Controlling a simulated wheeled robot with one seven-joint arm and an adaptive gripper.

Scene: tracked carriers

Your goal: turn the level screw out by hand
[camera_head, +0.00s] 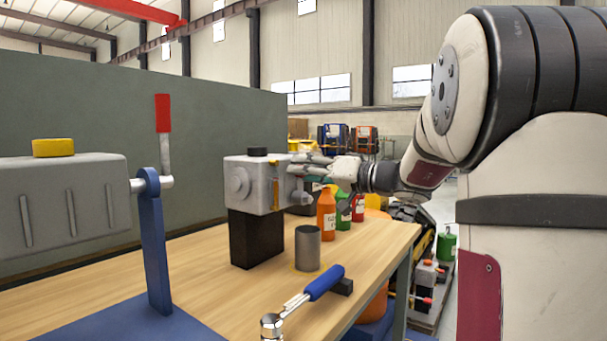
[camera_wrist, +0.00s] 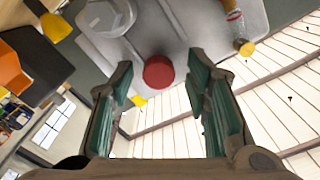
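A grey gear housing (camera_head: 250,182) stands on a black block (camera_head: 257,238) on the wooden bench. In the wrist view the housing's grey face (camera_wrist: 205,25) fills the upper middle. A round red head (camera_wrist: 158,72), which looks like the level screw, sits on that face. My gripper (camera_wrist: 161,70) is open, with its green-padded fingers either side of the red head and apart from it. In the head view my gripper (camera_head: 300,168) is at the housing's right side, and its fingers hide the screw there.
A metal cup (camera_head: 308,248) and a blue-handled wrench (camera_head: 310,292) lie in front of the housing. Orange (camera_head: 327,215), green (camera_head: 343,210) and red bottles stand behind, under my wrist. A crank unit on a blue stand (camera_head: 155,245) is at left.

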